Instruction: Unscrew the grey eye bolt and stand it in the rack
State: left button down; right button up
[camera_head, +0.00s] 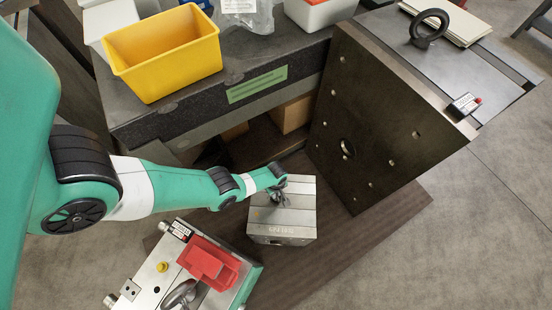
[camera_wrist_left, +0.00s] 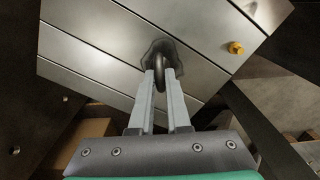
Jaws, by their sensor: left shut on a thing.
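The grey eye bolt (camera_wrist_left: 160,58) stands on the top of a small silver metal block (camera_head: 300,220), its ring seen nearly edge-on in the left wrist view. My left gripper (camera_head: 279,198) is over the block in the head view. In the left wrist view its two fingers (camera_wrist_left: 161,78) are shut on the ring, one on each side. The bolt's shank is hidden, so I cannot tell how far it is screwed in. I cannot make out a rack. My right gripper is not in view.
A large dark plate (camera_head: 385,125) stands right of the block, with a black ring bolt (camera_head: 430,27) behind it. A lower-left block carries a red tray (camera_head: 205,262) and another ring (camera_head: 181,294). A yellow bin (camera_head: 165,60) sits on the bench.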

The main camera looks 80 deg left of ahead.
pick_arm(q)
jog(key=n, duration=0.4)
jog(key=shift+n, duration=0.4)
jog(key=shift+n, duration=0.3)
jog(key=n, duration=0.3)
jog(key=shift+n, duration=0.3)
jog(key=n, duration=0.3)
jog(key=shift+n, duration=1)
jog(key=n, duration=0.3)
jog(key=c, duration=0.8)
grip_release()
